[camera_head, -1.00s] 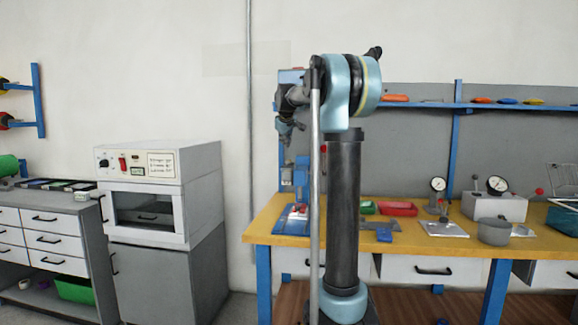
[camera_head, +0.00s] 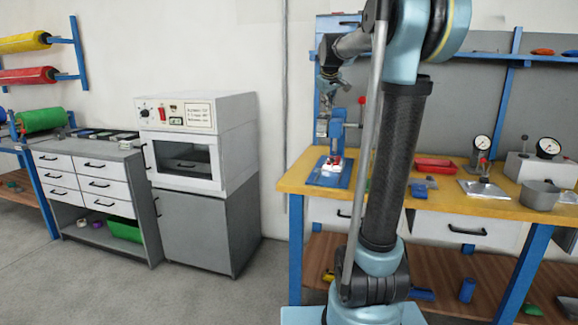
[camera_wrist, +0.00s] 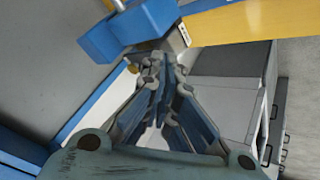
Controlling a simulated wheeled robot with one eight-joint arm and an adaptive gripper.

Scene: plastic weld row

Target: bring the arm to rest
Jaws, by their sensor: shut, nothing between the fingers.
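My arm stands upright in the head view, right of the middle, in front of the yellow workbench (camera_head: 290,183). Its upper links bend over to the left at the top. My gripper (camera_head: 328,92) hangs at the left end of the arm, above the back left of the bench, and looks small there. In the wrist view my gripper (camera_wrist: 160,62) has its fingers drawn together at the tips, with nothing between them. Beyond the tips are a blue part and a yellow edge, which it appears not to touch.
A blue press-like fixture (camera_head: 337,128) stands on the bench below my gripper. A white oven (camera_head: 183,115) sits on a grey cabinet (camera_head: 205,225) to the left. A red tray (camera_head: 435,165) and a gauge (camera_head: 482,143) are on the bench. Floor is clear in front of the cabinets.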

